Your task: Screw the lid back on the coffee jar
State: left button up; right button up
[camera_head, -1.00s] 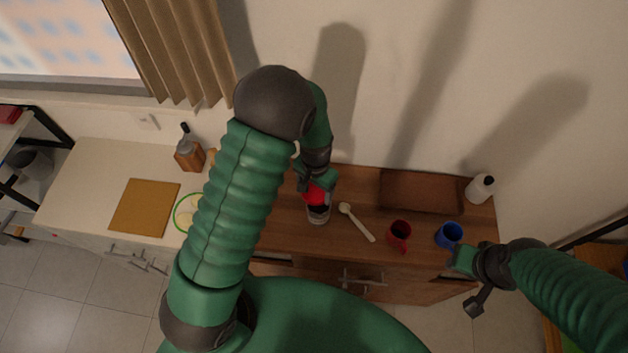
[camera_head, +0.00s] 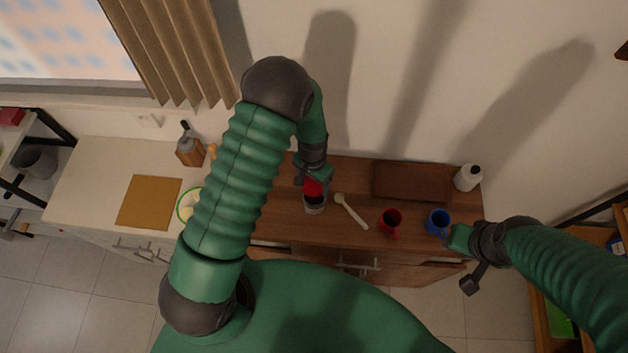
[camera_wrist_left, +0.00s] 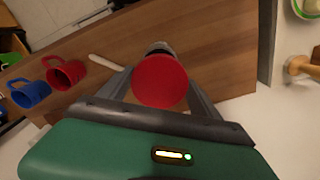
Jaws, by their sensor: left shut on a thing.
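The red lid (camera_head: 313,187) is held between the fingers of my left gripper (camera_head: 312,180), just above and at the back of the coffee jar. In the left wrist view the round red lid (camera_wrist_left: 160,81) fills the space between the two fingers. The coffee jar (camera_head: 315,205) stands upright on the wooden counter, its dark mouth partly uncovered. In the left wrist view only a bit of the jar (camera_wrist_left: 158,47) shows behind the lid. Whether lid and jar touch, I cannot tell. My right gripper (camera_head: 464,262) is at the counter's right front, by the blue mug; its jaws are unclear.
A white spoon (camera_head: 351,211), a red mug (camera_head: 390,221) and a blue mug (camera_head: 438,222) stand or lie right of the jar. A brown tray (camera_head: 412,181) and a white bottle (camera_head: 467,177) are at the back. A cutting board (camera_head: 149,203) lies on the left counter.

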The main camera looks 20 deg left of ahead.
aim_at(314, 189)
pick_arm(q)
jog(key=shift+f+b, duration=1.5)
jog(key=shift+f, duration=0.75)
jog(key=shift+f+b, duration=0.85)
jog(key=shift+f, duration=0.1)
jog(key=o, duration=0.8)
jog(key=c, duration=0.9)
jog(key=shift+o, duration=0.2)
jog(key=m, duration=0.9)
